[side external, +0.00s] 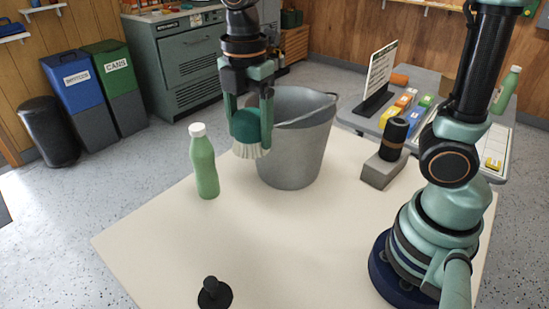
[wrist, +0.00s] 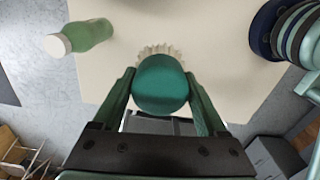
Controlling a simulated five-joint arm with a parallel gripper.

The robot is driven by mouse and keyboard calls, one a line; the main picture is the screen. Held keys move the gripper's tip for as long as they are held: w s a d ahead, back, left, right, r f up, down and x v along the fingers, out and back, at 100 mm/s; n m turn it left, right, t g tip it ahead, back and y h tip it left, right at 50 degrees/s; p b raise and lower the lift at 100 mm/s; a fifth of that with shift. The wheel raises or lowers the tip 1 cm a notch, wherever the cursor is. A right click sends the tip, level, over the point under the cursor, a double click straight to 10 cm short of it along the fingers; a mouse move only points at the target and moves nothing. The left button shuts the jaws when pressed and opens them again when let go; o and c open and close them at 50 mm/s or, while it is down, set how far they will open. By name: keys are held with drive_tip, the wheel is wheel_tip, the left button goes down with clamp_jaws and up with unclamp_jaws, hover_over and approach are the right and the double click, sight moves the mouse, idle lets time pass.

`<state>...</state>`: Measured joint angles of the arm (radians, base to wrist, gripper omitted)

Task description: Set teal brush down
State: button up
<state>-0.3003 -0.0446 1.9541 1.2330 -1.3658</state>
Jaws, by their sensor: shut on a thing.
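The teal brush (side external: 250,128) has a rounded teal body and pale bristles that point down. My gripper (side external: 252,122) is shut on the brush and holds it above the cream table (side external: 150,240), in front of and beside the metal bucket's left side. In the wrist view the brush (wrist: 160,85) sits between both fingers of my gripper (wrist: 160,92), with pale bristles showing beyond it. In the side view the bristles hang clear of the tabletop, as far as I can tell.
A grey metal bucket (side external: 300,150) stands close behind the brush. A green bottle with a white cap (side external: 204,168) stands to the left and shows in the wrist view (wrist: 90,35). A black knobbed object (side external: 214,292) is at the front edge. The table's front middle is clear.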

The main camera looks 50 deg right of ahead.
sight(249, 110)
drive_tip(key=r, duration=0.2)
drive_tip(key=d+r, duration=0.1)
drive_tip(key=r, duration=0.1)
drive_tip(key=shift+w, duration=0.3)
drive_tip(key=w+d+m, duration=0.3)
drive_tip(key=d+m, duration=0.1)
drive_tip(key=d, duration=0.5)
drive_tip(key=w+d+m, duration=0.3)
drive_tip(key=d+m, duration=0.1)
drive_tip(key=d, duration=0.5)
drive_tip(key=s+d+m, duration=0.2)
drive_tip(key=d+m, duration=0.2)
drive_tip(key=d, duration=0.7)
drive_tip(key=s+d+m, duration=0.3)
drive_tip(key=d+m, duration=0.2)
drive_tip(key=d, duration=0.5)
drive_tip(key=shift+w+d+f, duration=0.1)
drive_tip(key=shift+w+f, duration=0.05)
drive_tip(key=shift+f, duration=6.15)
drive_tip(key=shift+w+f, duration=0.15)
drive_tip(key=shift+f, duration=6.1)
drive_tip(key=shift+f, duration=0.15)
